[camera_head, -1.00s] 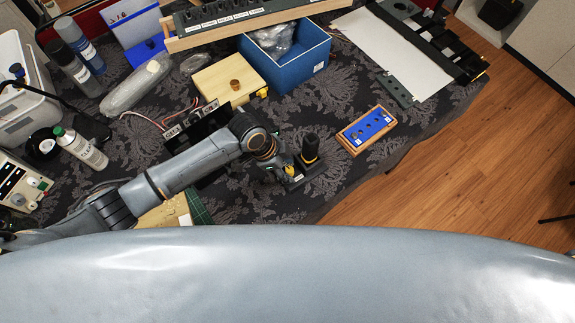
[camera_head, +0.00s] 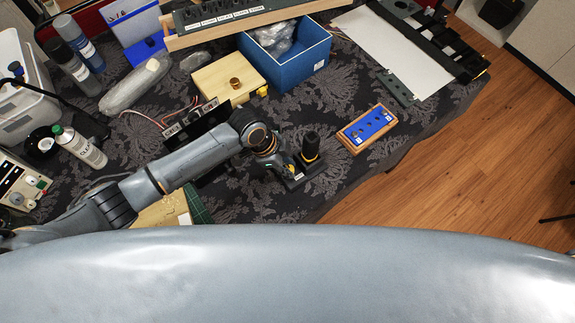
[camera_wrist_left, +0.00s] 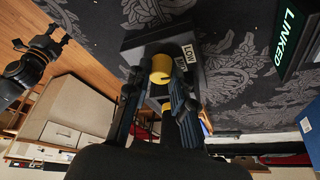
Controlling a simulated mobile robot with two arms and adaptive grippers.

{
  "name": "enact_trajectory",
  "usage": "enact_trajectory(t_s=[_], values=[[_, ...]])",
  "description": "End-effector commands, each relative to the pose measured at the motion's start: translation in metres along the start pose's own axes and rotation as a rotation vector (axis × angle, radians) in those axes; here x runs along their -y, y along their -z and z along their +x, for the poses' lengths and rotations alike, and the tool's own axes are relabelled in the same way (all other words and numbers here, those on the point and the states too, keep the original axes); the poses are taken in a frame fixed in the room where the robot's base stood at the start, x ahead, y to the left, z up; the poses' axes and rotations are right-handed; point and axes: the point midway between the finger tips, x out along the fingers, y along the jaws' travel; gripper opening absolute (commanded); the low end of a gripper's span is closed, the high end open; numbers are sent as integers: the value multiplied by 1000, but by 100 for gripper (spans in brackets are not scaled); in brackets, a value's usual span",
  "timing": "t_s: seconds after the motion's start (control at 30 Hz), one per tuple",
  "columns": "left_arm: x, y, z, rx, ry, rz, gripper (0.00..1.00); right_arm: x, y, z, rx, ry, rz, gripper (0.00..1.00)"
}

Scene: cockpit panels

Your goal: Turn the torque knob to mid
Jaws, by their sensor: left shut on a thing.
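My left gripper (camera_head: 285,169) is at a small dark panel block (camera_head: 297,183) near the table's front edge. In the left wrist view my left gripper (camera_wrist_left: 158,82) is shut on a yellow knob (camera_wrist_left: 160,66), one black finger on each side. The panel (camera_wrist_left: 140,48) behind it has white labels; one reads LOW (camera_wrist_left: 189,53), and the label beside it is partly hidden by a finger. The knob's pointer and exact setting cannot be made out.
A black upright cylinder with a yellow band (camera_head: 311,147) stands close beside my left gripper. A blue panel in a wooden frame (camera_head: 367,128) lies to the right. A blue box (camera_head: 289,68) and a wooden box (camera_head: 229,79) stand behind. Patterned cloth is clear around the panel.

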Motion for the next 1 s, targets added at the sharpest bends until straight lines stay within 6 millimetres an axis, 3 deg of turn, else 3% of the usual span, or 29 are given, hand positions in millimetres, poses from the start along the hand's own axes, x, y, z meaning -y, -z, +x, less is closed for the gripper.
enact_trajectory(t_s=[1.0], values=[[5,2,3,-26,-318,773,0,1,-8,76,2,0,-1,40]])
